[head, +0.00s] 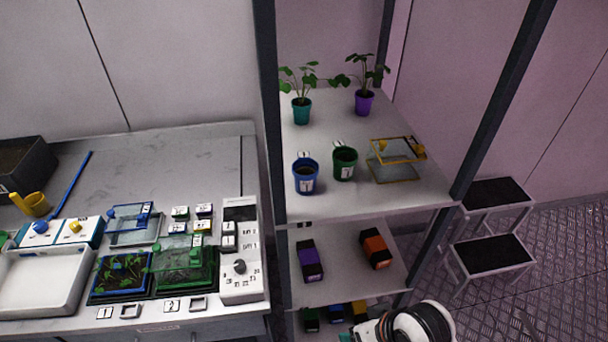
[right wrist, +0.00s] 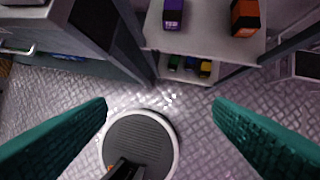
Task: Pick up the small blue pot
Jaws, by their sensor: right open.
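The small blue pot (head: 306,178) stands upright on the upper rack shelf, near its front left. It has a white label and dark soil inside. A green pot (head: 344,164) of similar size stands just right of and behind it. My right gripper (right wrist: 160,108) shows two teal fingers spread wide in the right wrist view, with nothing between them. The blue pot is not in the right wrist view. Part of my right arm shows at the bottom of the head view, lower than the upper shelf. My left gripper is not in view.
The upper shelf (head: 420,195) also holds a teal pot (head: 301,111) and a purple pot (head: 364,102) with plants, and a yellow-framed clear box (head: 394,161). Dark rack posts (head: 270,120) flank the shelf. A bench (head: 190,150) with trays is at left; a step stool (head: 490,255) at right.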

